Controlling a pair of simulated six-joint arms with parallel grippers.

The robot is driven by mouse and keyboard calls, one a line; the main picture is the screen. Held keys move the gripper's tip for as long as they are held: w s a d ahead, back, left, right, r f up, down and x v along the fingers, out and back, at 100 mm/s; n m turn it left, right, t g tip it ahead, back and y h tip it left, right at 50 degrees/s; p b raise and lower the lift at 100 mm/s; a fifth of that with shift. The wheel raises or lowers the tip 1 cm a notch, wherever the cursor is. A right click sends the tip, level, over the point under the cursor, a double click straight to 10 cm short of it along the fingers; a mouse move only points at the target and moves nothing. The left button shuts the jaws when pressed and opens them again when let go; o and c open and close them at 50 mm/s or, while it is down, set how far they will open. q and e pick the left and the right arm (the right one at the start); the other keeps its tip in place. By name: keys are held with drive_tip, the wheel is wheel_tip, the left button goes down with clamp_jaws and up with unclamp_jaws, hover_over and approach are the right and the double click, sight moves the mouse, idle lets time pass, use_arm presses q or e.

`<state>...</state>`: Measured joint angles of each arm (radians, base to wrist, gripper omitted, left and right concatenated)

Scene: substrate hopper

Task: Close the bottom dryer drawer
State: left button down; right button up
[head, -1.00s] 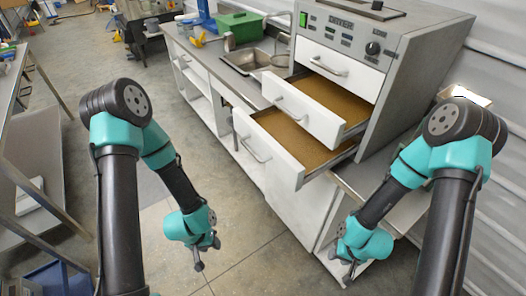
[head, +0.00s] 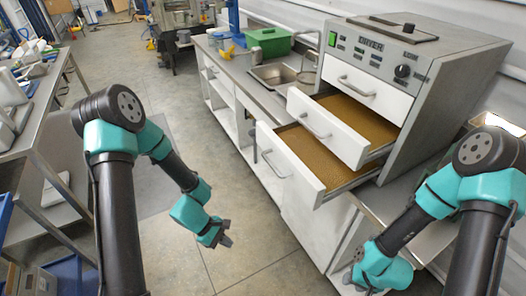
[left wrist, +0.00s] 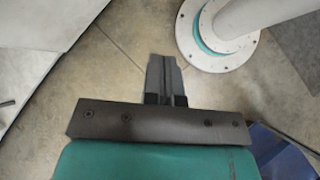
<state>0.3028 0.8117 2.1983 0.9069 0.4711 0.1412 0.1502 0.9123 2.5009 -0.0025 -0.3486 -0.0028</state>
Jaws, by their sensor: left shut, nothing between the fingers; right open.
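The grey dryer (head: 425,95) stands on the bench at the right of the head view. Its bottom drawer (head: 287,178) is pulled out, with a brown fill inside and a bar handle (head: 272,163) on its white front. The middle drawer (head: 318,125) above it is also out, less far; the top drawer (head: 368,88) is closed. My left gripper (head: 224,240) is shut and empty, left of and below the bottom drawer, apart from it. In the left wrist view its fingers (left wrist: 165,75) are together above bare floor. My right gripper (head: 352,280) is open, below the drawers, partly hidden by its own wrist.
A sink (head: 275,76) and a green bin (head: 269,41) are on the bench behind the dryer. A metal table (head: 35,110) stands at the far left. The floor (head: 180,75) between table and bench is clear.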

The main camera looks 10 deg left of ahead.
sight(269, 148)
use_arm(q)
drive_tip(key=w+a+r+n+t+h, duration=0.2)
drive_tip(key=w+r+n+t, duration=0.3)
drive_tip(key=w+r, duration=0.3)
drive_tip(key=w+a+r+n+t+h, duration=0.2)
drive_tip(key=w+r+n+t, duration=0.4)
drive_tip(key=w+r, duration=0.3)
drive_tip(key=w+t+h, duration=0.1)
drive_tip(key=w, duration=0.2)
drive_tip(key=shift+r, duration=0.15)
drive_tip(key=shift+w, duration=0.1)
drive_tip(key=x, duration=1.3)
drive_tip(key=shift+w+d+r, duration=0.15)
drive_tip(key=shift+w+d, duration=0.1)
drive_tip(key=shift+d, duration=0.05)
drive_tip(key=shift+w, duration=0.1)
